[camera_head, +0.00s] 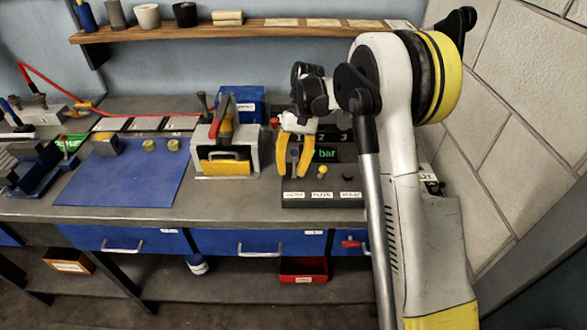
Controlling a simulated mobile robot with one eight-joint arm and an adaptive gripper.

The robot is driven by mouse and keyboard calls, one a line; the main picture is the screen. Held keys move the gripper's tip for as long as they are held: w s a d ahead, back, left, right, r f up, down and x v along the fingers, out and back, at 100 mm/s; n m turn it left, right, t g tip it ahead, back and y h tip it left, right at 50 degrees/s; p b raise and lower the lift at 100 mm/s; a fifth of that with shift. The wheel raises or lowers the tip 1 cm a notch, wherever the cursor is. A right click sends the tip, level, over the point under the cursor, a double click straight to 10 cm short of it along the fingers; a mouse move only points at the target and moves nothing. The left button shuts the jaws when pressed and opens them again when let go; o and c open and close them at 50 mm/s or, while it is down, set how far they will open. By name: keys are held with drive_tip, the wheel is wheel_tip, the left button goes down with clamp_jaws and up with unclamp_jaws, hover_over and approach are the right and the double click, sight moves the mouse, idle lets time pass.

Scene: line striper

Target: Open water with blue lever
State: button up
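My gripper (291,170) has yellow fingers that point down at the left end of a dark control box (335,203) on the bench. The fingers are apart, and a small grey knob or lever top (294,153) shows between them; I cannot tell whether they touch it. The box has a yellow-topped lever (322,171) in the middle, a dark knob (347,178) at right, and white labels along its front, too small to read surely. A green display reading "bar" (327,154) is behind. No blue lever is clearly visible; the fingers and arm hide part of the box.
A grey machine with a red handle (226,148) stands just left of the gripper, with a blue box (243,101) behind it. A blue mat (125,180) lies further left. A shelf (240,31) runs above, and a block wall (500,130) is close on the right.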

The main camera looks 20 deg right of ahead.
drive_tip(key=shift+d, duration=0.25)
drive_tip(key=v, duration=1.2)
drive_tip(key=shift+s, duration=0.1)
